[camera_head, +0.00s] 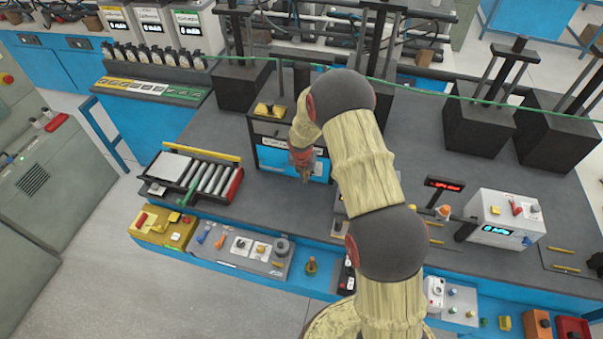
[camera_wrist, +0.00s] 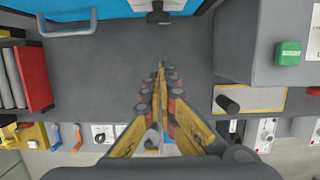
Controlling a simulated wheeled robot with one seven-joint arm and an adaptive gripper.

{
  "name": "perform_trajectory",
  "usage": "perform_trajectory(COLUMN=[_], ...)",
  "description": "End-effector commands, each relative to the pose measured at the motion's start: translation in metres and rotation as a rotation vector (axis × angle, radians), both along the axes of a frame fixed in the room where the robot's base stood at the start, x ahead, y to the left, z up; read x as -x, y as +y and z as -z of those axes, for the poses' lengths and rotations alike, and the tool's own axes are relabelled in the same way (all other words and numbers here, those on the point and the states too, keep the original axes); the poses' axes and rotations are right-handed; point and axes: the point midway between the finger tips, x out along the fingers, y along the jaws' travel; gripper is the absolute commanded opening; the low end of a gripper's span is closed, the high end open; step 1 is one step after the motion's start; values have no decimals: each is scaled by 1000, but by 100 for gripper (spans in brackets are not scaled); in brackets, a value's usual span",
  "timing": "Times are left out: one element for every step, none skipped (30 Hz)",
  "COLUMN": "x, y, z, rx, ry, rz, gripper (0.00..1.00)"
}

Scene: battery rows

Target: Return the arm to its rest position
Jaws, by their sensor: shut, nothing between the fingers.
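My arm (camera_head: 362,165) rises from the bottom of the head view and bends over the grey bench to the left. My gripper (camera_head: 305,176) hangs at its end, in front of a dark box with a blue front panel (camera_head: 275,155). In the wrist view my gripper (camera_wrist: 160,72) points out over bare bench top, with its yellow-sided fingers brought together at the tips. Nothing shows between the fingertips. The gripper is above the bench surface; how far above is hard to tell.
A roller tray (camera_head: 205,180) lies left of the gripper. A white meter box (camera_head: 503,217) stands at the right. Black posts on blocks (camera_head: 482,120) line the back right. Control panels (camera_head: 240,250) run along the front edge. Bare bench top (camera_wrist: 95,80) surrounds the fingers.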

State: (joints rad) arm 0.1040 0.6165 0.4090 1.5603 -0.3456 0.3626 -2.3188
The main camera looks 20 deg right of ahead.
Motion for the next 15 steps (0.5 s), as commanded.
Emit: perform_trajectory(x=[0,0,0,1,0,0,0,0,0,0,1,2,3,5,9], y=[0,0,0,1,1,1,1,1,1,1,0,0,0,0,-1], z=[-2,-3,-3,-3,-3,-3,-3,-3,-3,-3,-3,-3,-3,-2,-2], rx=[1,0,0,0,0,0,0,-1,-4,-6,-11,-18,-26,-34,-47], ry=[-1,-1,0,0,0,0,0,-1,-3,-5,-8,-10,-10,-10,-8], rz=[0,0,0,0,0,0,1,5,16,32,55,99,143,195,277], gripper=[0,0,0,0,0,0,0,0,0,0,0,0,0,0,0])
